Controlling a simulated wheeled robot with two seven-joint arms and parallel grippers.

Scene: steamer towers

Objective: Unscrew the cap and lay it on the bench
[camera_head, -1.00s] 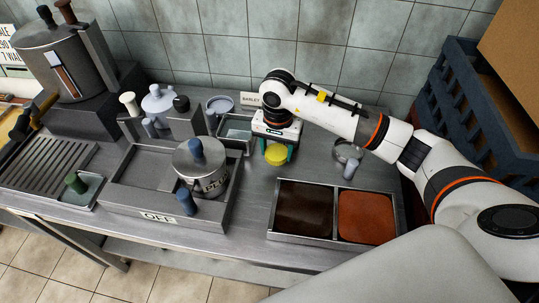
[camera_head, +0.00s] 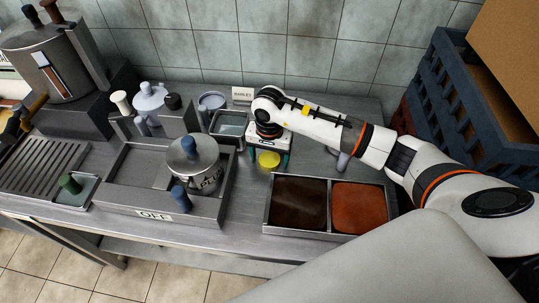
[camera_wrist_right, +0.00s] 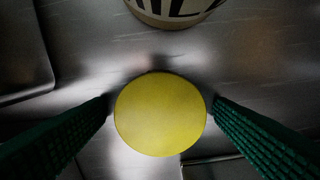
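The yellow round cap (camera_head: 268,159) is low over or on the steel bench (camera_head: 255,190), just in front of my right gripper's body. In the right wrist view the cap (camera_wrist_right: 160,115) lies between the two teal fingers of my right gripper (camera_wrist_right: 161,98). A thin gap shows on each side, so the gripper looks open around it. A cream jar (camera_wrist_right: 172,8) with dark lettering stands just beyond the cap, apart from it. Its top is cut off there, and my gripper hides it in the head view. My left gripper is not in view.
A two-part tray (camera_head: 266,218) of dark and orange contents is close at the front right. A lidded pot (camera_head: 190,165) stands left on a burner marked OFF. A small tray (camera_head: 229,124) and a BARLEY sign (camera_head: 243,93) are behind. Blue crates (camera_head: 480,100) stand at right.

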